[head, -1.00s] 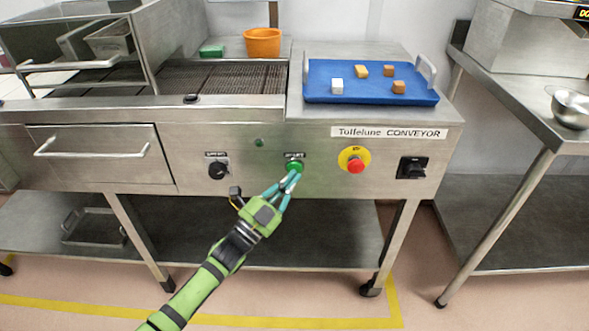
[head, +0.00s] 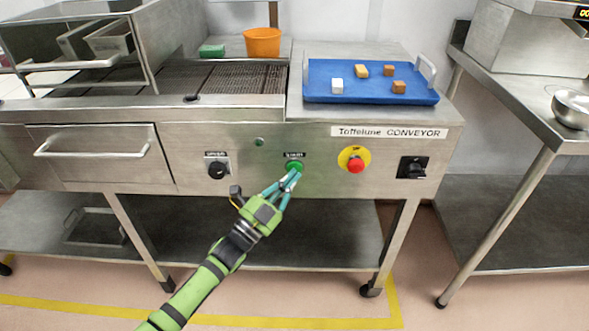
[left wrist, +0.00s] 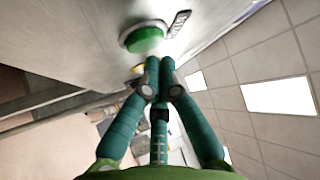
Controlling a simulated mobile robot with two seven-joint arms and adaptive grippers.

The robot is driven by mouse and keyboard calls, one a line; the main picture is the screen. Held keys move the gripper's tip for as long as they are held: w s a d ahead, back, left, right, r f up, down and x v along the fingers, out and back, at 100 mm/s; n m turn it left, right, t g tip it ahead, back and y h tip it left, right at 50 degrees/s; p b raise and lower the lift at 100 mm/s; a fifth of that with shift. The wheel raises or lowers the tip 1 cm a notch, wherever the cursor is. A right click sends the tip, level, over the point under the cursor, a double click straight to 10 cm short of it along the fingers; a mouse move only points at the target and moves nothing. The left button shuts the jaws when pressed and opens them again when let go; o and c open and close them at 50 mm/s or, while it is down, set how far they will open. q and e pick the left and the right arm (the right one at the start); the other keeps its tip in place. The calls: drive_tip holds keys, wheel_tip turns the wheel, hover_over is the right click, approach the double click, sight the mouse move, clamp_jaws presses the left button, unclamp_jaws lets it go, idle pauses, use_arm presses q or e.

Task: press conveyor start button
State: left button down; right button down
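The green start button (head: 295,167) sits under a small label on the steel front panel (head: 325,180) of the conveyor. My left gripper (head: 293,175) is at the button, its teal fingertips overlapping the button's lower edge in the head view. In the left wrist view the button (left wrist: 146,38) is a green dome in a round collar, just beyond and left of the fingertips (left wrist: 160,70). The fingers are closed together with nothing between them. A small gap seems to show there, but I cannot tell firmly whether they touch. My right gripper is not in view.
On the same panel are a black knob (head: 217,169) to the left, a red stop button (head: 355,165) on yellow, and a black switch (head: 412,168) to the right. A blue tray (head: 350,95) with several small blocks and an orange pot (head: 262,42) stand on top.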

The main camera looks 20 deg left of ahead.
use_arm(q)
drive_tip(key=shift+w, duration=0.3)
drive_tip(key=shift+w+a+b, duration=0.15)
drive_tip(key=shift+w+b, duration=0.15)
drive_tip(key=shift+w, duration=0.05)
idle(0.6)
drive_tip(key=shift+s, duration=0.1)
drive_tip(key=shift+s+d+p, duration=0.2)
drive_tip(key=shift+s+p, duration=0.3)
drive_tip(key=shift+s, duration=0.2)
drive_tip(key=s+p, duration=0.1)
drive_tip(key=s, duration=0.1)
drive_tip(key=s+d+p, duration=0.1)
drive_tip(key=s, duration=0.1)
drive_tip(key=shift+s+d+p, duration=0.2)
drive_tip(key=shift+s+p, duration=0.2)
idle(0.6)
